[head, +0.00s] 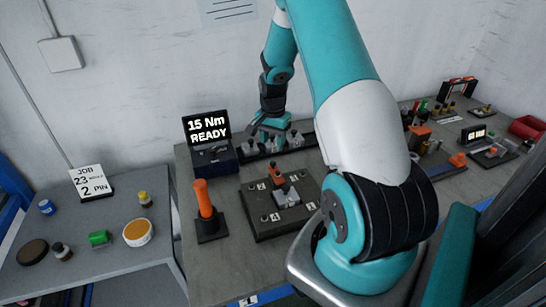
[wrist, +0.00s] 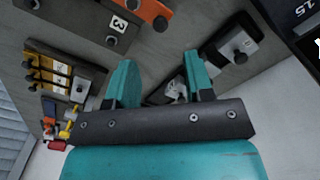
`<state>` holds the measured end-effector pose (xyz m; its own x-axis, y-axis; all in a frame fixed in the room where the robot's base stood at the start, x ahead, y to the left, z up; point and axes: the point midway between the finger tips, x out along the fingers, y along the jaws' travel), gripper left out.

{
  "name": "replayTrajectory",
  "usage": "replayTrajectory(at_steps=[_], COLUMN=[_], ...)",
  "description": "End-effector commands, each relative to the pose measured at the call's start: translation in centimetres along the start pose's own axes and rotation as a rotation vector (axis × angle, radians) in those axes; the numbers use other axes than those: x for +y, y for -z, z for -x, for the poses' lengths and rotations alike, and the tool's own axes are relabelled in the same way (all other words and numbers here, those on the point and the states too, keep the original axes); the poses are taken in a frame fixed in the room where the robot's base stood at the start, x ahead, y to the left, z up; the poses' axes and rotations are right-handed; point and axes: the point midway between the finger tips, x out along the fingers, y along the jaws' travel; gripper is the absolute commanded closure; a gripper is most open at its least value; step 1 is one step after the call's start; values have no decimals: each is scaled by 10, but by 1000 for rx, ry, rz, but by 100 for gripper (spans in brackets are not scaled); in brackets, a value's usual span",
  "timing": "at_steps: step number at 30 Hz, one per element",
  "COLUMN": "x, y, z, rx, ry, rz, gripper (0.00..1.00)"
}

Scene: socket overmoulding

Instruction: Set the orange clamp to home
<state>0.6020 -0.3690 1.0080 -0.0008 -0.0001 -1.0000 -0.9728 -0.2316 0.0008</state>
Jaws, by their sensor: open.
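The orange clamp (head: 276,171) stands on a dark numbered fixture plate (head: 258,228) in the middle of the bench, beside a grey block. An orange part with a dark knob (wrist: 155,12) shows at the top of the wrist view, next to a label 3; it looks like the clamp. My gripper (head: 268,136) is at the back of the bench, behind the plate and apart from the clamp. In the wrist view its teal fingers (wrist: 160,82) are spread with nothing held between them. The clamp's exact lever position is too small to tell.
Grey blocks on a dark rail (head: 298,140) lie by my gripper. A display box reading 15 Nm READY (head: 208,130) stands left of them. An orange-handled tool (head: 204,199) stands upright left of the plate. The bench's right side is crowded with fixtures.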

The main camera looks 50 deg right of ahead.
Motion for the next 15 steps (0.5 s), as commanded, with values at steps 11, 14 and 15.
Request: replayTrajectory(at_steps=[11, 14, 15], x=[0, 0, 0], y=[0, 0, 0], z=[-71, -80, -82], rx=[-2, -1, 0], ry=[-1, 0, 1], rz=[2, 2, 2], gripper=[52, 52, 52])
